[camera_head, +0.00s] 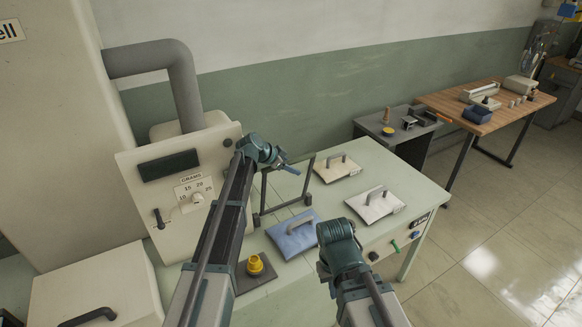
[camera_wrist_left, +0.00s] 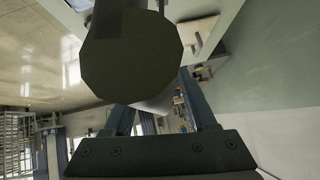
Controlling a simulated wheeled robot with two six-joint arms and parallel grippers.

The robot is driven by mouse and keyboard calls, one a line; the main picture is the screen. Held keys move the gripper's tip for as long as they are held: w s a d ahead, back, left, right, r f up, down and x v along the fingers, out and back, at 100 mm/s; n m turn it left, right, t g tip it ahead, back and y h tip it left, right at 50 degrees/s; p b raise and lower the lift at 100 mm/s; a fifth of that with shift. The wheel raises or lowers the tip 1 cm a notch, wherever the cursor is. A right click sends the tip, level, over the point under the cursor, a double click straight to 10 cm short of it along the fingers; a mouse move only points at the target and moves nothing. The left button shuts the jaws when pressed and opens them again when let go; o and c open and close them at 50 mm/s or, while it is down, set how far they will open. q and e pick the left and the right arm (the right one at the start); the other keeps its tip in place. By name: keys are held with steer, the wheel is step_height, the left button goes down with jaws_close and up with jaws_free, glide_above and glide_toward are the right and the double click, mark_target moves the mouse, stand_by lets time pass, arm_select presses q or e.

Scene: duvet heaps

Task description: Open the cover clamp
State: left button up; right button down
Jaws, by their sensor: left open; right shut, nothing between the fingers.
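The machine's pale upright panel (camera_head: 190,190) stands at the left with a dark window, a dial marked "GRAMS" and a small dark lever (camera_head: 158,219) at lower left. A small dark knob (camera_head: 228,142) sits at its upper right edge. I cannot tell which of these is the cover clamp. My left gripper (camera_head: 286,168) is open just right of the knob, beside the panel edge. In the left wrist view a large dark round-ended part (camera_wrist_left: 131,55) fills the space before the open fingers; whether they touch it is unclear. My right gripper (camera_head: 328,270) is shut and empty, over the table's front.
On the pale green table (camera_head: 390,160) lie a blue pad (camera_head: 290,240) and two white pads (camera_head: 337,168) (camera_head: 375,205) with handles. A dark frame (camera_head: 285,190) stands behind the blue pad. A yellow knob (camera_head: 255,265) is near the front. A wooden table (camera_head: 500,110) stands at back right.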

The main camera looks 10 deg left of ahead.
arm_select(q)
steer(key=p+v, duration=0.8)
steer(key=v, duration=0.4)
steer(key=shift+r+p, duration=0.35)
steer(key=shift+s+a+r+p, duration=0.4)
steer(key=shift+p, duration=0.05)
steer(key=shift+f, duration=0.1)
steer(key=s+d+f+n+g+y+b, duration=0.1)
steer(key=s+d+f+g+b, duration=0.15)
steer(key=s+d+f, duration=0.45)
steer(key=s+d+f+n+g+y+b, duration=0.1)
steer(key=s+d+f+g+b, duration=0.2)
steer(key=s, duration=0.6)
steer(key=s+f+n+y+b, duration=0.3)
steer(key=s+f, duration=0.1)
steer(key=s, duration=0.5)
steer(key=s+d+f+n+g+y+b, duration=0.1)
steer(key=s+f+n+y+b, duration=0.1)
steer(key=s, duration=0.8)
step_height(320, 180, down, 3)
steer(key=shift+s+n+y+b, duration=0.2)
steer(key=shift+n+y+b, duration=0.25)
steer(key=shift+b, duration=0.65)
